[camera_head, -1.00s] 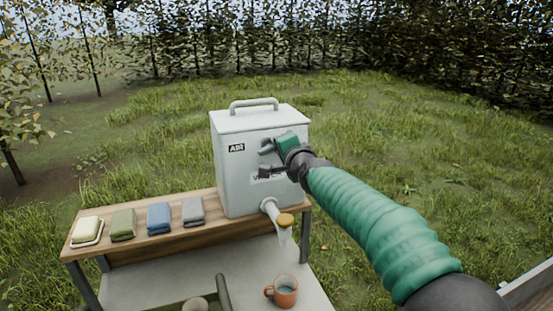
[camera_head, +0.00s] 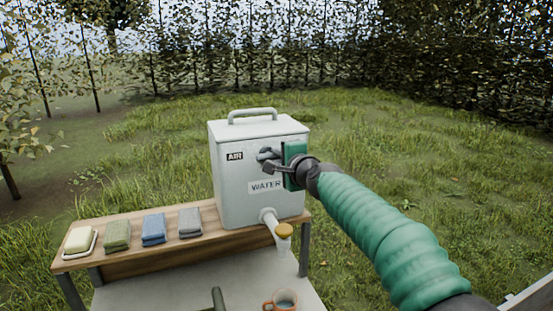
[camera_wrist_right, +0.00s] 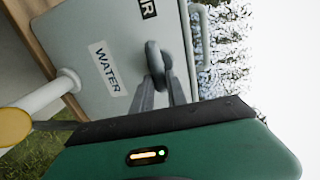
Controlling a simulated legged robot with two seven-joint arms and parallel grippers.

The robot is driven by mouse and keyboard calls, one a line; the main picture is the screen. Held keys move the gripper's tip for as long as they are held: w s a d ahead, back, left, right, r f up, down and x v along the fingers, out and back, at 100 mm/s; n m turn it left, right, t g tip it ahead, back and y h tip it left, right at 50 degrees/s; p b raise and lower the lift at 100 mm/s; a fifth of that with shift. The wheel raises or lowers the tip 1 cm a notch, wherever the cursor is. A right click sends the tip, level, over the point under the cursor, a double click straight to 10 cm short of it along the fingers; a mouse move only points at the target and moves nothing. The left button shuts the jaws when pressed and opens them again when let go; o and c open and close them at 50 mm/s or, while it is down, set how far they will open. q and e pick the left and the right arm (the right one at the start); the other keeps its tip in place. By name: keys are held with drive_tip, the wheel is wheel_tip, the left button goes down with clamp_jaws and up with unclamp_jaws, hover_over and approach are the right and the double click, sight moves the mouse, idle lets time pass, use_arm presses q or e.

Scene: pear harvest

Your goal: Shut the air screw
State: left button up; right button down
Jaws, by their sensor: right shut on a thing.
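A pale grey water tank (camera_head: 232,195) with an AIR label and a WATER label stands on a wooden shelf. The air screw, a dark grey knob (camera_wrist_right: 153,56), is on its front face beside the AIR label. My right gripper (camera_head: 268,161) is at this face, its fingers shut on the air screw; the fingers (camera_wrist_right: 158,80) also show against the knob in the right wrist view. In the head view the fingers partly hide the screw. My left gripper is not in view.
A white spout with a yellow cap (camera_head: 285,230) sticks out low on the tank. An orange mug (camera_head: 268,305) stands below, cut by the frame edge. A soap dish (camera_head: 79,242) and folded green, blue and grey cloths (camera_head: 153,229) lie left on the shelf (camera_head: 130,255).

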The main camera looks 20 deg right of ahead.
drive_tip(key=shift+d+f, duration=0.15)
drive_tip(key=shift+d, duration=0.05)
drive_tip(key=c, duration=1.6)
unclamp_jaws()
drive_tip(key=shift+o, duration=1.3)
drive_tip(key=shift+s+d, duration=0.15)
drive_tip(key=shift+s, duration=0.05)
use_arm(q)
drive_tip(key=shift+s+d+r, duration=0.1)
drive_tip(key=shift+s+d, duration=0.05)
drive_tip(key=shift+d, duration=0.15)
use_arm(e)
drive_tip(key=shift+d, duration=0.1)
